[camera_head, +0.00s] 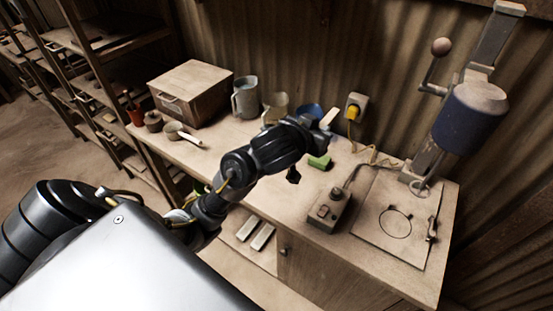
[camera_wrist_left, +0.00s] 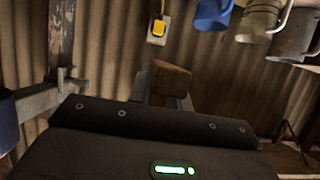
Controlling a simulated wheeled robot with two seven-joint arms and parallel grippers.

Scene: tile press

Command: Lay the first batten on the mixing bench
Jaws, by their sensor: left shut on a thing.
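My left gripper (camera_head: 322,127) is above the back part of the mixing bench (camera_head: 213,152). It is shut on a wooden batten, whose pale end (camera_head: 329,118) shows beside the fingers. In the left wrist view the brown end of the batten (camera_wrist_left: 171,78) sits at the gripper's fingers; most of its length is hidden. The batten appears held above the bench top, but the exact gap is hard to tell. My right gripper is not in view.
A green sponge-like block (camera_head: 319,162), a control box (camera_head: 330,207) and a press (camera_head: 470,112) are to the right. Mugs (camera_head: 245,97) and a wooden box (camera_head: 190,92) stand at the back left. Two pale bars (camera_head: 262,236) lie lower down in front.

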